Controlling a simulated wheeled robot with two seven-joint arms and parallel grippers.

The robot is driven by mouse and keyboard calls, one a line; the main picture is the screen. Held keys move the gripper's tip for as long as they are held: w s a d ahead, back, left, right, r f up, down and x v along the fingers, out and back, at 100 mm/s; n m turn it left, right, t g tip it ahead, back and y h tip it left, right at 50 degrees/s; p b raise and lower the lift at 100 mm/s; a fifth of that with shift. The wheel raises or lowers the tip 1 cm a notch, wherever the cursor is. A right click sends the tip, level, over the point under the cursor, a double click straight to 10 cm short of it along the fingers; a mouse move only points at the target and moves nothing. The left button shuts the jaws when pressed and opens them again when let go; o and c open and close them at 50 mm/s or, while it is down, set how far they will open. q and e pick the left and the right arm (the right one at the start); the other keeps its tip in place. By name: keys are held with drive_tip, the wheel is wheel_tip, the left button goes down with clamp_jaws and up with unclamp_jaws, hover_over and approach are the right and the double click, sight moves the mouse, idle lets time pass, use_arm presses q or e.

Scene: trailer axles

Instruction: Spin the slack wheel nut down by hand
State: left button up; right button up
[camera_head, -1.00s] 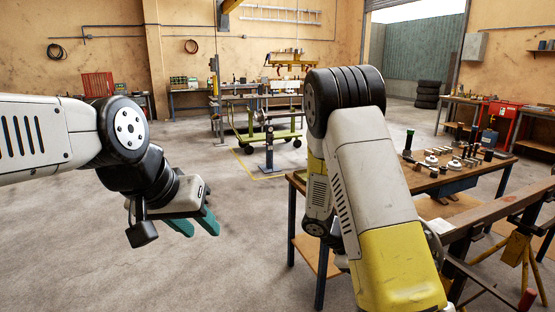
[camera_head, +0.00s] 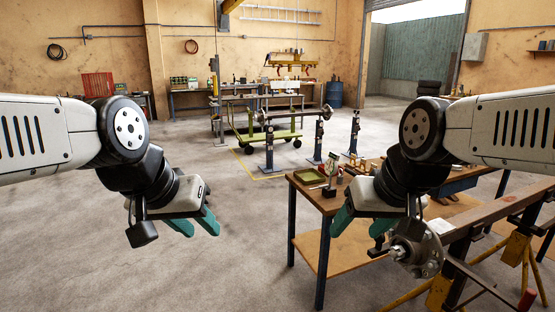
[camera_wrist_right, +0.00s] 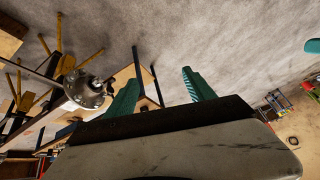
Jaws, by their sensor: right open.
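A grey metal wheel hub (camera_head: 415,251) with a studded round flange sits at the end of the axle beam at the lower right. It also shows in the right wrist view (camera_wrist_right: 86,90), left of my fingers. Its nuts are too small to tell which is slack. My right gripper (camera_head: 360,229) is open and empty, to the left of the hub and apart from it; in the right wrist view its two teal fingers (camera_wrist_right: 160,76) stand wide apart. My left gripper (camera_head: 201,230) is open and empty over bare floor at the left.
A wooden workbench (camera_head: 305,190) stands behind my right gripper with a green tray (camera_head: 308,176) and small parts on it. Yellow stands (camera_head: 518,250) support the beam. A green trolley (camera_head: 270,137) and blue-grey posts (camera_head: 269,155) stand farther back. The floor at left is clear.

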drive_tip(key=shift+s+a+r+t, duration=0.3)
drive_tip(key=shift+s+a+r, duration=0.05)
drive_tip(key=shift+s+r, duration=0.15)
drive_tip(key=shift+c, duration=0.9)
drive_tip(key=w+d+f+n+g+h, duration=0.6)
drive_tip(key=w+d+f+h, duration=0.2)
drive_tip(key=w+d+f, duration=1.1)
drive_tip(key=n+t+h, duration=0.4)
drive_tip(key=n+h, duration=0.2)
drive_tip(key=n, duration=0.8)
approach(413, 276)
drive_tip(key=s+a+r, duration=0.2)
drive_tip(key=shift+n+t+h, duration=0.3)
drive_tip(key=shift+n+t, duration=0.1)
drive_tip(key=shift+n, duration=0.4)
drive_tip(key=x, duration=0.3)
drive_tip(key=f+x, duration=0.1)
drive_tip(key=x, duration=0.7)
drive_tip(key=shift+w+a+f, duration=0.15)
drive_tip(key=shift+w+a, duration=0.05)
drive_tip(key=shift+a, duration=0.2)
